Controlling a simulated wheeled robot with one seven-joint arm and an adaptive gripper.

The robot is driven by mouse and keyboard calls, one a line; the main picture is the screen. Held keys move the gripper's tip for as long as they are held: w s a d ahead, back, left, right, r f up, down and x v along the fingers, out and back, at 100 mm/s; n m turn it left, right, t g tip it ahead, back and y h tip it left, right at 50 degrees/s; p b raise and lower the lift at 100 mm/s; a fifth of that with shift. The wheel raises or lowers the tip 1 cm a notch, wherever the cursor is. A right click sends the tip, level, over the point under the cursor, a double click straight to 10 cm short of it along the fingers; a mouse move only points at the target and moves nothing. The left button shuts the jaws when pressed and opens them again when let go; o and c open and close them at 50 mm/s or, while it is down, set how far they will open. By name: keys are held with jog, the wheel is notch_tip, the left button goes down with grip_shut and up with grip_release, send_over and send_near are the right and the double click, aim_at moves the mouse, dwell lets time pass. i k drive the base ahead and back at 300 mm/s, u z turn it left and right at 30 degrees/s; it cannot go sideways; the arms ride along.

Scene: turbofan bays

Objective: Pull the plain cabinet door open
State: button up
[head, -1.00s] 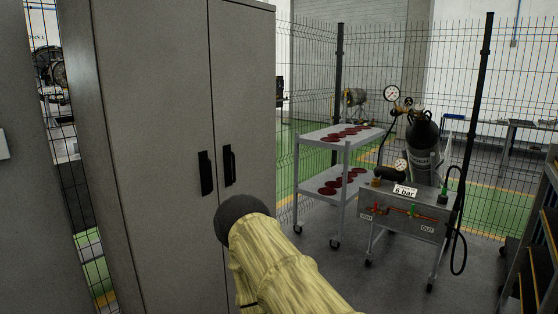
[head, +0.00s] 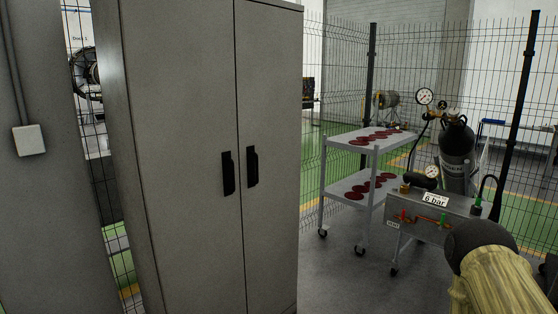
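The plain grey cabinet (head: 185,130) stands at the left of centre with its two tall doors shut. The left door (head: 190,220) has a dark upright handle (head: 228,173) near the middle seam. The right door (head: 275,110) has a matching dark handle (head: 252,167) just across the seam. My arm, in a pale yellow sleeve with a dark rounded end, shows at the lower right, well apart from the cabinet. My gripper's fingers are not visible.
A two-shelf cart (head: 345,143) with dark red discs stands right of the cabinet. Beside it is a pressure cart (head: 455,207) with a gas cylinder (head: 457,150) and gauges. Wire fencing (head: 340,60) runs behind. A grey wall with a small box (head: 29,140) is at the left.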

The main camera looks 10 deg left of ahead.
aim_at(269, 45)
jog(key=i, duration=0.95)
jog(key=u, duration=1.75)
